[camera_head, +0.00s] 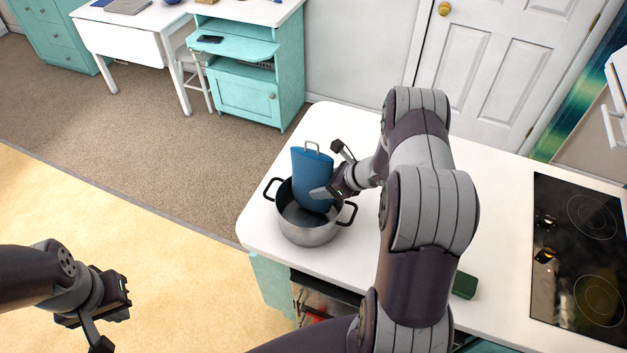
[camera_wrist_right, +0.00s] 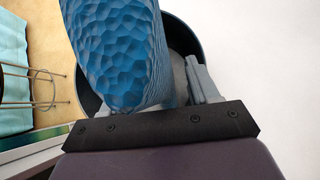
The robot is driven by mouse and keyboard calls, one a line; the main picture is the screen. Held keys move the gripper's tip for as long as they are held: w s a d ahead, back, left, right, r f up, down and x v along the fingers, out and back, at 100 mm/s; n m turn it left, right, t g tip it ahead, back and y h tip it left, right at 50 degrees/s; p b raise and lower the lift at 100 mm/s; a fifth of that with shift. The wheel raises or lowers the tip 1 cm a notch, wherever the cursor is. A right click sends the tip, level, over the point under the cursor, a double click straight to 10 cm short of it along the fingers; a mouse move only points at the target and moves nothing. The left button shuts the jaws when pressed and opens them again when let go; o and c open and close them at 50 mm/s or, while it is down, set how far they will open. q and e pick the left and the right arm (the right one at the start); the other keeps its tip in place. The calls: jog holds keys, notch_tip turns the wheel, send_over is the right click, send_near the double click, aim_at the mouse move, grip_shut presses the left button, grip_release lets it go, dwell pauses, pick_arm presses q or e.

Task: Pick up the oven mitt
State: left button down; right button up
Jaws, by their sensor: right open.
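The blue oven mitt (camera_head: 312,180), with a grey loop at its top, stands upright in a steel pot (camera_head: 305,234) with black handles, near the counter's left corner. My right gripper (camera_head: 331,173) is open at the mitt's right side, just above the pot rim. In the right wrist view the mitt's dimpled surface (camera_wrist_right: 118,50) fills the upper left, close to the jaws.
The white counter (camera_head: 500,220) holds a black cooktop (camera_head: 580,260) at the right and a dark green block (camera_head: 464,285) near the front edge. My right arm hides part of the counter. A teal cabinet (camera_head: 248,95) and white table (camera_head: 130,35) stand across the open floor.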

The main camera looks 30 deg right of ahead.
grip_shut()
